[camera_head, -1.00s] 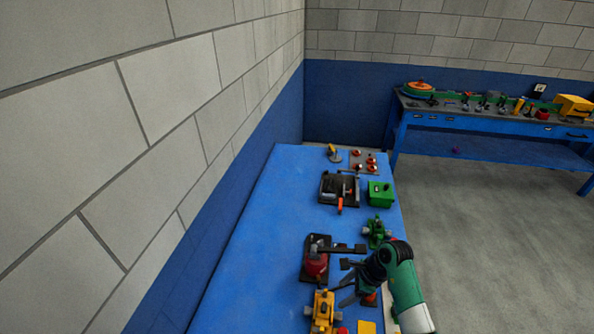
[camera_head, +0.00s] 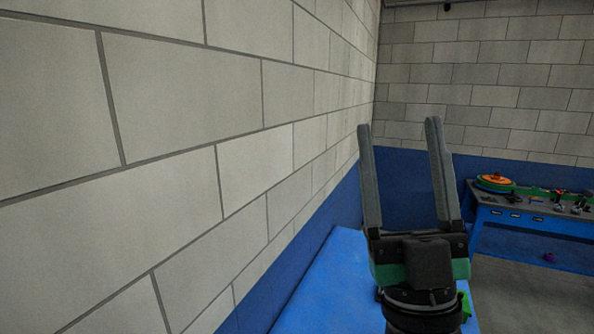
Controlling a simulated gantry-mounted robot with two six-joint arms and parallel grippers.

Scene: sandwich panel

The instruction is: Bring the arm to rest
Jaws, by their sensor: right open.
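My right gripper (camera_head: 396,128) stands large and close in the head view, right of the middle. Its two long grey fingers point up and are spread wide apart. Nothing is between them; only the block wall shows there. Its dark and green wrist hides much of the blue table (camera_head: 328,285) behind it. My left gripper is not in the view.
A block wall (camera_head: 170,90) with a blue lower band fills the left side. A second bench (camera_head: 520,220) with an orange and green item (camera_head: 495,182) and small parts stands at the right. Grey floor (camera_head: 530,295) shows in front of it.

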